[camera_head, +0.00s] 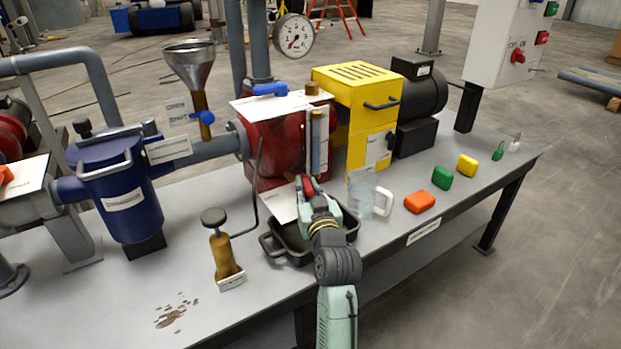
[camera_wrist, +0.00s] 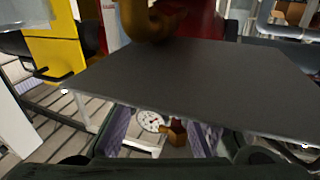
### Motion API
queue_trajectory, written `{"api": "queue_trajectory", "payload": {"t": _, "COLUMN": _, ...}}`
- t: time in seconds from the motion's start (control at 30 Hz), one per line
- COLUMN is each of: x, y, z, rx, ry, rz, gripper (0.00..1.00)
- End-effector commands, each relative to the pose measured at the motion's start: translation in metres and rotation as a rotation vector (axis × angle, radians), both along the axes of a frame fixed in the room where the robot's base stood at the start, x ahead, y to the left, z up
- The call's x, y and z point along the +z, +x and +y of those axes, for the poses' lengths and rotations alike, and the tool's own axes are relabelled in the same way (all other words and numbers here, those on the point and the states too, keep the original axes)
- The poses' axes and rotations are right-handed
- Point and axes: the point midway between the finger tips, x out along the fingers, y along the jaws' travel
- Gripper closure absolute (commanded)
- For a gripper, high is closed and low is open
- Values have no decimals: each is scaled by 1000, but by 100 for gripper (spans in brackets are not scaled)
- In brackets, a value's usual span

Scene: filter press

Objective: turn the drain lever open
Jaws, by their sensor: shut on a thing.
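A red piece (camera_head: 307,184), which appears to be the drain lever, shows at the low front of the red pump body (camera_head: 262,150), above the black drip tray (camera_head: 270,246). My gripper (camera_head: 304,190) is at this red piece and shut on it; the fingers hide much of it. In the wrist view the two padded fingers (camera_wrist: 162,138) show low in the frame, with a small brown and red part (camera_wrist: 177,132) between them. A dark flat plate (camera_wrist: 190,85) covers much of that view, so the grip itself is not clear.
A clear jug (camera_head: 366,195) with a white handle stands close right of my gripper. A brass hand pump (camera_head: 222,255) stands to the left. A white card (camera_head: 284,203) hangs beside the gripper.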

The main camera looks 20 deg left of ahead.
Motion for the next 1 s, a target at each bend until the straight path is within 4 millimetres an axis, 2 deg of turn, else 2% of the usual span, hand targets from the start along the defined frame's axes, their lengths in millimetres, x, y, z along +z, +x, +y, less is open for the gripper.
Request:
{"api": "queue_trajectory", "payload": {"t": 0.07, "x": 5, "y": -4, "z": 6, "rx": -51, "ry": -1, "rz": 4, "gripper": 100}}
{"api": "queue_trajectory", "payload": {"t": 0.6, "x": -3, "y": -8, "z": 21, "rx": -438, "ry": 2, "rz": -2, "gripper": 100}}
{"api": "queue_trajectory", "payload": {"t": 1.0, "x": -2, "y": -7, "z": 29, "rx": -664, "ry": 3, "rz": -1, "gripper": 100}}
